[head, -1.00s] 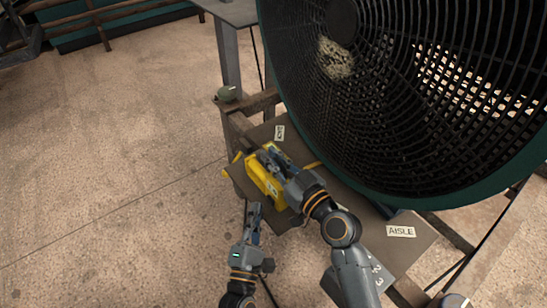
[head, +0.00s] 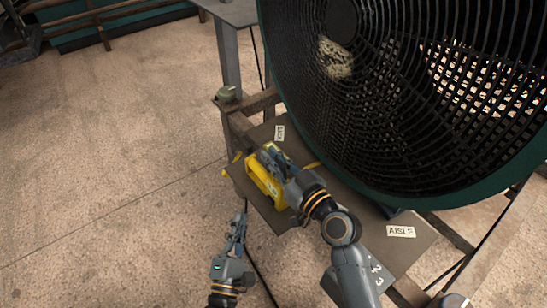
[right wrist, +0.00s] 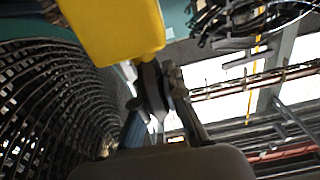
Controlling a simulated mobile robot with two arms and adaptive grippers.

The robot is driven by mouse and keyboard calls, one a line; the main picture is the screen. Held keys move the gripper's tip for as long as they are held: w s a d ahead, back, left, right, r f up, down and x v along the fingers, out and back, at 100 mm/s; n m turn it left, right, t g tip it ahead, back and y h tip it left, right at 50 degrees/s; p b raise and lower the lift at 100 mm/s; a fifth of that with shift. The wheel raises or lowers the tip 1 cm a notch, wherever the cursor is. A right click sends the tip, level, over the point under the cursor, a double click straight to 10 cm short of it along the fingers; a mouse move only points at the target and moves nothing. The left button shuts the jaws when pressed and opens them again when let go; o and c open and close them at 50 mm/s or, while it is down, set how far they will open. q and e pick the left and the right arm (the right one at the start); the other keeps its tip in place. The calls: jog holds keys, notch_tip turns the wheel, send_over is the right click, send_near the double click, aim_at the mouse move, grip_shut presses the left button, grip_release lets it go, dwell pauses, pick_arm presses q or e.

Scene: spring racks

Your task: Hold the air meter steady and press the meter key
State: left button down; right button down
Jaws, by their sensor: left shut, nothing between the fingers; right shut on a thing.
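The yellow air meter (head: 262,184) sits on the brown board below the big fan. My right gripper (head: 268,156) is shut on the meter from above and covers part of its top. In the right wrist view the yellow meter body (right wrist: 110,28) fills the upper left, close to the gripper fingers (right wrist: 160,85). My left gripper (head: 241,222) is shut and empty, below and left of the meter, apart from it. The meter key cannot be made out.
The large fan (head: 400,90) with its dark grille stands close behind and right of the meter. The brown board (head: 405,255) carries an AISLE label (head: 401,231) and another small label (head: 279,133). Open floor lies left.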

jog(key=c, duration=1.4)
grip_release()
jog(key=shift+o, duration=0.2)
jog(key=v, duration=1.2)
